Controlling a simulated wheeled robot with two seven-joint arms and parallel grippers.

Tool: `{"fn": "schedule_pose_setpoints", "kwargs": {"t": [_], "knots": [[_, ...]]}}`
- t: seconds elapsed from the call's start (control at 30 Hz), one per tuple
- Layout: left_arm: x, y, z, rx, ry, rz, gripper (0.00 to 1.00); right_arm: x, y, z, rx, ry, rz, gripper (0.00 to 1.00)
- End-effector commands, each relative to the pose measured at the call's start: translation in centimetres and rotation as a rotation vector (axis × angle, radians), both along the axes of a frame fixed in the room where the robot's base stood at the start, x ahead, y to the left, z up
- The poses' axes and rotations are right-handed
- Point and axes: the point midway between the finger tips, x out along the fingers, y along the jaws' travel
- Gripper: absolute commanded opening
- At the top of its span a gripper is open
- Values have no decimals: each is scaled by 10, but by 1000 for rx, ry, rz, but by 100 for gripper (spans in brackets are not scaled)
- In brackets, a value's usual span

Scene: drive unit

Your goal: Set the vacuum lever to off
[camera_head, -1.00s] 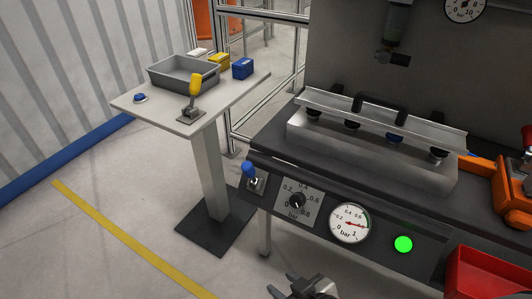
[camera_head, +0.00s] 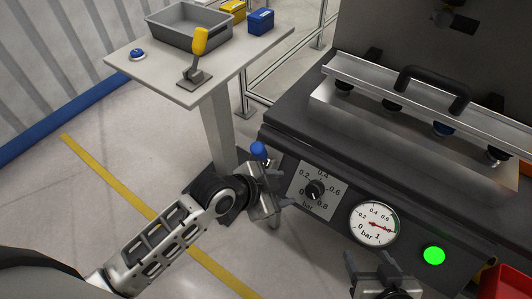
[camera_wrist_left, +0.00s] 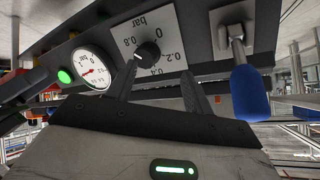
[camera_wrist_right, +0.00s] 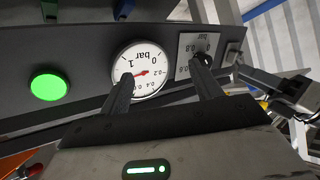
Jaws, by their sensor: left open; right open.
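A lever with a blue handle (camera_head: 258,149) sits at the left end of the dark front panel (camera_head: 288,160), its handle upright in the head view. Its base is mostly hidden there behind my left gripper (camera_head: 284,190). In the left wrist view the blue handle (camera_wrist_left: 250,92) and its metal stem stand just right of my left gripper's fingers (camera_wrist_left: 160,85), outside the gap between them. That gripper is open and empty. My right gripper (camera_head: 380,262) is open and empty in front of the panel, below the gauge; its fingers (camera_wrist_right: 165,85) also show in the right wrist view.
The panel also carries a black regulator knob (camera_head: 314,190), a round gauge (camera_head: 374,223) and a lit green lamp (camera_head: 434,256). A side table (camera_head: 150,72) at the left holds a yellow-handled lever (camera_head: 200,42), a grey bin (camera_head: 190,32) and a blue button (camera_head: 137,54).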

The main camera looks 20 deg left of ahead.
Motion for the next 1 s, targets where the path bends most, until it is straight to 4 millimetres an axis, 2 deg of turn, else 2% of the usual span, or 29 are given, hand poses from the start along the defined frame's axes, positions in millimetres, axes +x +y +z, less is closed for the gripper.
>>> {"fn": "schedule_pose_setpoints", "kwargs": {"t": [0.03,0.13,0.27,0.4,0.6,0.7,0.8,0.9,1.0], "knots": [[20,-9,5,78,-47,-140,51,1,2,-8,10,-8,0,64],[42,-21,21,243,-119,-434,51,0,4,-13,25,-10,-1,64],[62,-17,48,479,-211,-831,51,-1,6,-22,41,-10,-1,64],[75,10,86,714,-277,-1246,51,1,9,-27,65,-27,-2,64],[77,56,143,903,-304,-1691,51,3,12,-29,89,-44,-6,64],[73,74,165,940,-305,-1837,51,2,13,-29,97,-44,-6,64],[70,83,178,954,-307,-1922,51,0,13,-30,102,-40,-7,64],[69,87,179,955,-306,-1956,51,0,13,-30,104,-41,-6,64],[68,86,168,954,-306,-1960,51,1,13,-28,105,-47,-6,64]]}}
